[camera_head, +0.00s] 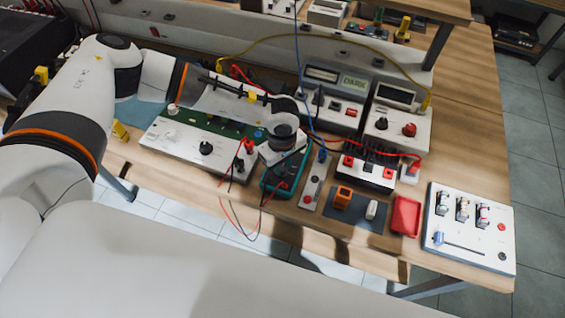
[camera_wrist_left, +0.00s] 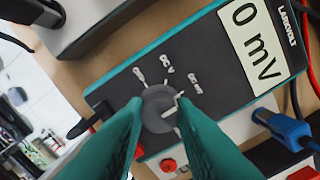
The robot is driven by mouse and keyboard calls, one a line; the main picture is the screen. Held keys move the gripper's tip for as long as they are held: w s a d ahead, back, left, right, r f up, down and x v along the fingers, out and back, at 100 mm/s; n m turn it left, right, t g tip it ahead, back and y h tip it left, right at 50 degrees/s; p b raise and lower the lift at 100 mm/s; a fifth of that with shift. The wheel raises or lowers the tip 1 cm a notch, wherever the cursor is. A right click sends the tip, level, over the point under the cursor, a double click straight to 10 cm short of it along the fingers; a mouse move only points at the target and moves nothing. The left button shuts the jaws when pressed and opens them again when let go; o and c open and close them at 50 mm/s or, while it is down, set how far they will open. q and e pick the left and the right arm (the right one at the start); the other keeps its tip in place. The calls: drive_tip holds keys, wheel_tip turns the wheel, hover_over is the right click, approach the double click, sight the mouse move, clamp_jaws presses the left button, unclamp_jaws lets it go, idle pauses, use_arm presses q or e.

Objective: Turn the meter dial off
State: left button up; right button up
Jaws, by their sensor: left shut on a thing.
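The meter (camera_head: 275,187) is a dark handheld multimeter with a teal edge, lying on the bench. In the left wrist view its dark face (camera_wrist_left: 206,97) has a display (camera_wrist_left: 252,36) reading 0 mV. Its round grey dial (camera_wrist_left: 158,103) carries a white pointer mark on the side toward the DC mV label. The DC V label and another mark lie around the dial. My left gripper (camera_wrist_left: 164,118) has its two teal fingers on either side of the dial, shut on it. In the head view my left gripper (camera_head: 283,152) hides the dial. My right gripper is out of view.
Red and black leads (camera_head: 258,213) hang over the bench front by the meter. A blue plug (camera_wrist_left: 290,130) sits close beside it. A grey panel (camera_head: 180,142) stands left, boxes with knobs (camera_head: 395,128) behind. A red tray (camera_head: 405,215) lies to the right.

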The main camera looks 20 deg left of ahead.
use_arm(q)
drive_tip(key=n+b, duration=0.3)
drive_tip(key=n, duration=0.1)
drive_tip(key=shift+f, duration=0.2)
drive_tip(key=n+b, duration=0.4)
drive_tip(key=n, duration=0.1)
drive_tip(key=shift+b, duration=0.4)
drive_tip(key=n+b, duration=0.3)
drive_tip(key=n, duration=0.1)
drive_tip(key=shift+n+b, duration=0.3)
drive_tip(key=shift+n, duration=0.1)
drive_tip(key=shift+w+r+n+b, duration=0.1)
drive_tip(key=shift+r+n+b, duration=0.05)
drive_tip(key=shift+n+b, duration=0.7)
drive_tip(key=shift+r+n+b, duration=0.1)
drive_tip(key=shift+n+b, duration=0.4)
drive_tip(key=shift+n, duration=0.55)
drive_tip(key=o, duration=1)
